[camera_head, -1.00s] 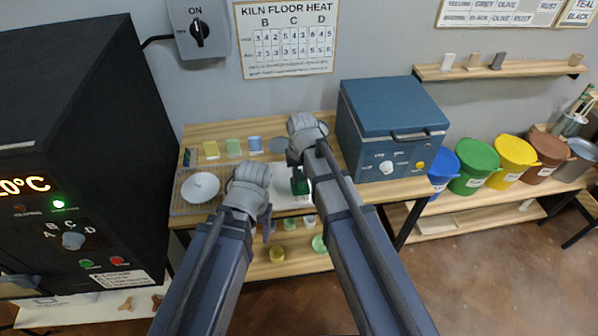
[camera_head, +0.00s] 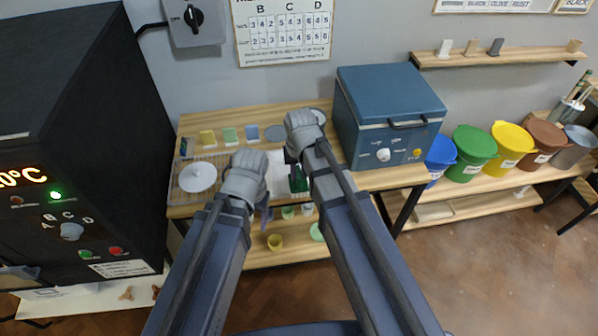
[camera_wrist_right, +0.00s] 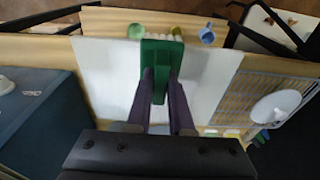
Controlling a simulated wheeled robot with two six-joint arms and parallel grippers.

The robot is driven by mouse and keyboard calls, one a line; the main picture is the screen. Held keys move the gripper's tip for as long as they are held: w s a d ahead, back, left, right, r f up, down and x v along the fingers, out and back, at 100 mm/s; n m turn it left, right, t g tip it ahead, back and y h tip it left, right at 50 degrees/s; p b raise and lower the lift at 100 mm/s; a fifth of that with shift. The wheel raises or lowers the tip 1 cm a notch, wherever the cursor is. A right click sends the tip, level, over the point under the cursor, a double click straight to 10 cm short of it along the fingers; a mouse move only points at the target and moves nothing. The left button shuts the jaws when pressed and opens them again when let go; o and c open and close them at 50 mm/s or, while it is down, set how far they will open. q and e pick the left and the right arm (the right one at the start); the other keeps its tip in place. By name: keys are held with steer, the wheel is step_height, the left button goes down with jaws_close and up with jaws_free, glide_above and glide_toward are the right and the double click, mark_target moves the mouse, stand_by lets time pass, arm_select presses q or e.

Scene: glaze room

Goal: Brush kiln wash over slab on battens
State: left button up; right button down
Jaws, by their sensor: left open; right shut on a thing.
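A white slab (camera_head: 276,176) lies on the wooden table, partly hidden behind my arms; it also shows in the right wrist view (camera_wrist_right: 108,82). My right gripper (camera_head: 294,168) is shut on a green brush (camera_head: 298,184). In the right wrist view the brush (camera_wrist_right: 160,62) lies between the fingers (camera_wrist_right: 160,82), over the slab, with pale bristles near the slab's edge. I cannot tell whether the bristles touch it. My left gripper (camera_head: 264,214) is open by the table's front edge, left of the brush. The battens cannot be made out.
A wire rack with a white plate (camera_head: 198,177) stands left of the slab. A blue box (camera_head: 388,112) stands right, the black kiln (camera_head: 70,140) far left. Small colored tiles (camera_head: 230,136) line the back. Cups (camera_head: 276,242) sit on the lower shelf.

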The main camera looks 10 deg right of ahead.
steer(key=shift+a, duration=1.3)
steer(key=shift+w, duration=1.65)
steer(key=shift+w, duration=1.6)
steer(key=shift+a, duration=0.1)
steer(key=shift+w, duration=1.65)
steer(key=shift+w, duration=0.1)
